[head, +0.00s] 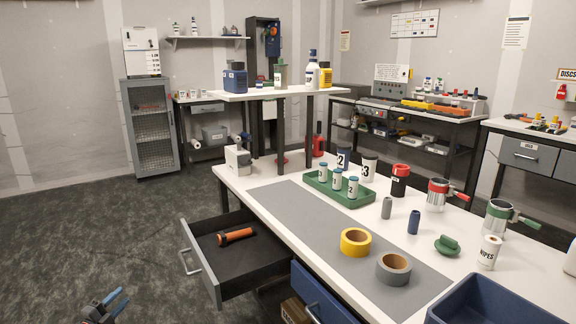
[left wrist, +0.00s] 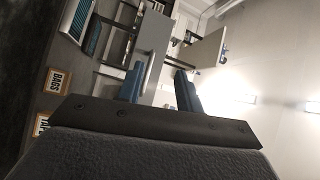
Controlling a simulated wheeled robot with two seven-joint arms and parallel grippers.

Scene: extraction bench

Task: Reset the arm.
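My left gripper (head: 118,300) shows at the bottom left of the head view, low over the dark floor, left of the open drawer (head: 207,274) and apart from it. Only its blue fingers and a bit of its dark body show. In the left wrist view the two blue fingers of the left gripper (left wrist: 160,74) stand apart with nothing held between them. That view is tilted, with furniture and bright lights beyond the fingers. My right gripper is in neither view.
An orange-handled tool (head: 235,236) lies in the open drawer, which juts out from the white workbench (head: 265,178). On the bench are a green tray (head: 352,201), tape rolls (head: 355,242) and a blue bin (head: 490,303). The floor (head: 110,235) at the left is clear.

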